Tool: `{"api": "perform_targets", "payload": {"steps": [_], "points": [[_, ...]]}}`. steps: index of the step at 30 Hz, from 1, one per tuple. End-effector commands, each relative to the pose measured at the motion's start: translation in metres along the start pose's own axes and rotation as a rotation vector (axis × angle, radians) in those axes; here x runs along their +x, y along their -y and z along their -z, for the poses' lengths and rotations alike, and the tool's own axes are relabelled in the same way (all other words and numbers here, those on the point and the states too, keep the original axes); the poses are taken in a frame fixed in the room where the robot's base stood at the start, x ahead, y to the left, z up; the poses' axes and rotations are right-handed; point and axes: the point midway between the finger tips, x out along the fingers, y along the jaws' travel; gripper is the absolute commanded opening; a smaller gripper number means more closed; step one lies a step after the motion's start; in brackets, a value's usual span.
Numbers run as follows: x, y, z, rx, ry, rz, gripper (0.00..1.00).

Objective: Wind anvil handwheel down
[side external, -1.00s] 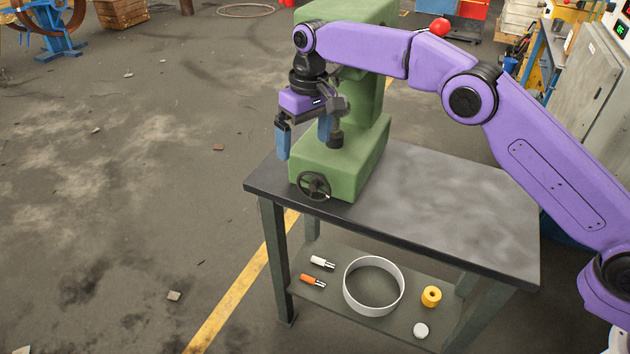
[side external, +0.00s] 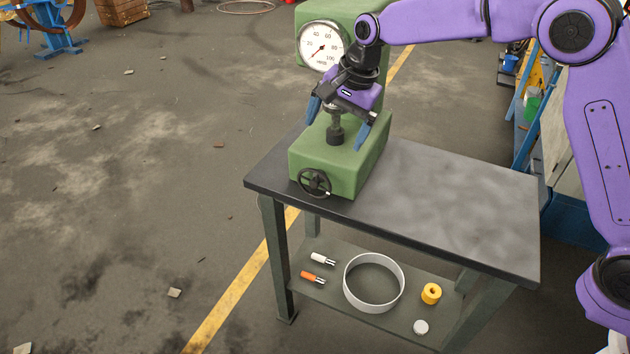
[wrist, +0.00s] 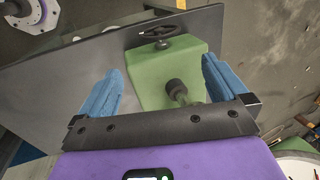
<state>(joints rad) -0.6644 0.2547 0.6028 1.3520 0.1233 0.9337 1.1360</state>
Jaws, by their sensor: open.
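The black handwheel (side external: 314,183) sits on the front face of the green tester's base (side external: 345,165); it also shows at the top of the wrist view (wrist: 160,30). The black anvil (side external: 335,134) stands on top of the base and also shows in the wrist view (wrist: 175,87). My gripper (side external: 334,134) is open and empty, tilted, above and behind the handwheel. Its blue fingers are spread to either side of the anvil in the side view. In the wrist view the green base lies between the fingertips (wrist: 162,66). The gripper is apart from the handwheel.
A round dial gauge (side external: 322,46) is on the tester's upper column. The dark bench top (side external: 460,215) is clear to the right. The lower shelf holds a white ring (side external: 373,305), a yellow spool (side external: 431,293), a white disc (side external: 420,327) and two small tools.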

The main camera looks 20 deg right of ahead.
Motion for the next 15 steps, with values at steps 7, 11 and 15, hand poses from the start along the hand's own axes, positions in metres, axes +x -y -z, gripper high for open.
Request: {"api": "perform_targets", "payload": {"steps": [7, 11, 15], "points": [[0.032, -0.002, -0.001, 0.000, 0.002, -0.006, 1.00], [0.057, -0.002, 0.000, 0.000, 0.003, -0.007, 1.00], [0.083, -0.001, -0.001, 0.000, 0.003, -0.006, 1.00]]}}
